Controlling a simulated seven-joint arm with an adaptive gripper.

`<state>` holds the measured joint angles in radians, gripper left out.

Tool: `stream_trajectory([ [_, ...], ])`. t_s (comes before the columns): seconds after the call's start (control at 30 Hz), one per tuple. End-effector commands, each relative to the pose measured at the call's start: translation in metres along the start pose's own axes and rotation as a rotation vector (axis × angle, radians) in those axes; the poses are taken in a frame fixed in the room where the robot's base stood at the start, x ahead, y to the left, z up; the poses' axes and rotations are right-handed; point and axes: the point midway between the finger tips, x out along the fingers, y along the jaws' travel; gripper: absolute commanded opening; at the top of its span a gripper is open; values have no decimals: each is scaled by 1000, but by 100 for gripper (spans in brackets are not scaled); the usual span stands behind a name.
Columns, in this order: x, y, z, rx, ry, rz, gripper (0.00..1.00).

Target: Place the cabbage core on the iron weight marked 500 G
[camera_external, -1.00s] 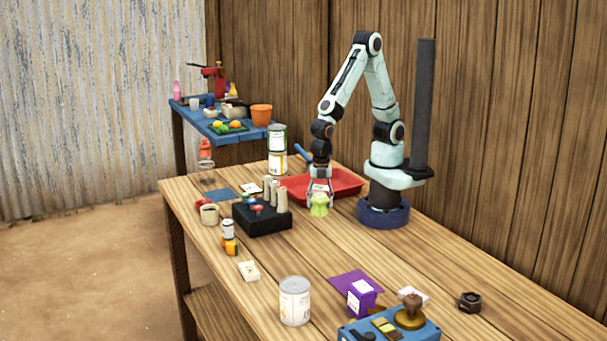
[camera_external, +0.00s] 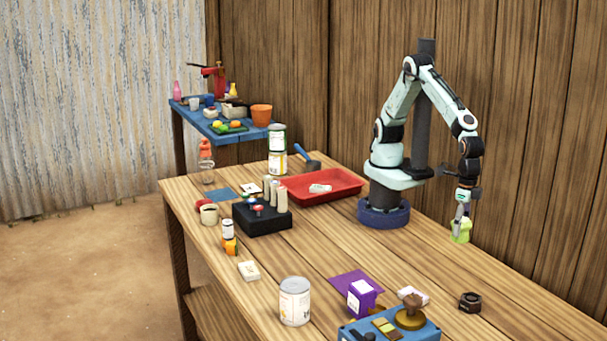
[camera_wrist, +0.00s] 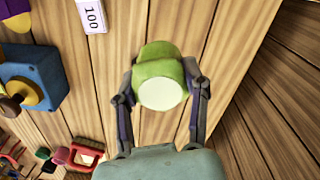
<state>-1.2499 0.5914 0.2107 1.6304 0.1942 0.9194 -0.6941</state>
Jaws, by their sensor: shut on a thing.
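The cabbage core (camera_external: 461,231) is a short green piece with a pale end. My gripper (camera_external: 462,216) is shut on it near the table's back edge, right of my base. In the wrist view the cabbage core (camera_wrist: 158,66) sits between the two fingers of my gripper (camera_wrist: 160,95), with plank boards behind it. A dark hexagonal weight (camera_external: 470,302) lies on the table, in front of the held core in the external view. Its marking is too small to read, so I cannot tell whether it says 500 G. I do not make it out in the wrist view.
A blue box (camera_external: 398,330) with a brown stamp (camera_external: 410,312) stands left of the weight. A purple box (camera_external: 361,297) and a tin (camera_external: 294,301) are farther left. A red tray (camera_external: 342,181) is at the back. Table around the weight is bare.

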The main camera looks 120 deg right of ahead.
Motion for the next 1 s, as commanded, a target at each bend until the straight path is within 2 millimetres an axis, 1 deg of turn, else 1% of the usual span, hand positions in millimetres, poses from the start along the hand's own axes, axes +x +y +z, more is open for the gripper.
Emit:
stream_trajectory([
  [0.03, 9, 8, -13, 0, -2, -2, 9],
  [0.13, 20, 23, -34, 1, -1, -1, 9],
  [0.3, 56, 40, -58, 1, -3, -2, 9],
  [0.4, 68, 46, -67, 1, -1, 0, 9],
  [0.6, 79, 51, -75, 1, -1, 0, 9],
  [0.8, 107, 52, -75, 1, -2, -1, 9],
  [0.87, 110, 52, -75, 1, -1, 0, 9],
  [1.0, 109, 52, -75, 1, 0, 0, 9],
])
